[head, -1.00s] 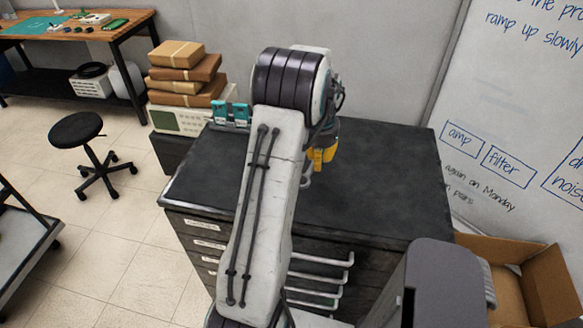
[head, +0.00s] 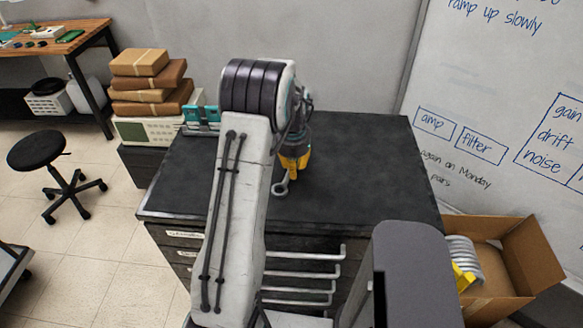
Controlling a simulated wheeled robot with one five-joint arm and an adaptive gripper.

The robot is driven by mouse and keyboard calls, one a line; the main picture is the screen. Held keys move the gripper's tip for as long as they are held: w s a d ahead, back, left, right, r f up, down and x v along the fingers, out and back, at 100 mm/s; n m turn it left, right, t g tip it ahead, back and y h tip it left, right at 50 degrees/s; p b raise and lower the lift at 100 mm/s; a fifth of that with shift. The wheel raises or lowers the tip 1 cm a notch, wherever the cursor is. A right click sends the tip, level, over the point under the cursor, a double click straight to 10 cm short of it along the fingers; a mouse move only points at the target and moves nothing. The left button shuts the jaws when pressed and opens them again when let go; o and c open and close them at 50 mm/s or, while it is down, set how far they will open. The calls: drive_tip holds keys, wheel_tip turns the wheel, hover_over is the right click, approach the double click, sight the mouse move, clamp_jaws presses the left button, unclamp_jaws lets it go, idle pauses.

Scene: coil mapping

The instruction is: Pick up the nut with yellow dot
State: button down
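I cannot make out a nut or a yellow dot on one in the head view. My gripper (head: 293,163) has yellow fingers and points down over the black top of the drawer cabinet (head: 365,165). It is partly hidden behind my arm. A small grey ring-ended piece (head: 281,188) shows just below the fingers. I cannot tell whether it is held or lies on the cabinet top. The gap between the fingers is too small and too hidden to read.
A teal device (head: 200,118) stands at the cabinet's back left, by stacked brown parcels (head: 150,83). An open cardboard box (head: 532,255) with a grey ribbed coil (head: 462,250) and a yellow part stands at right. A stool (head: 37,150) is at left. The cabinet top's right side is clear.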

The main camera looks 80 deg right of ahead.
drive_tip(key=shift+f, duration=0.15)
drive_tip(key=c, duration=1.2)
unclamp_jaws()
drive_tip(key=shift+o, duration=0.2)
wheel_tip(320, 180, up, 12)
drive_tip(key=a+b, duration=0.1)
drive_tip(key=b, duration=0.4)
drive_tip(key=shift+a+b, duration=0.15)
drive_tip(key=shift+b, duration=0.15)
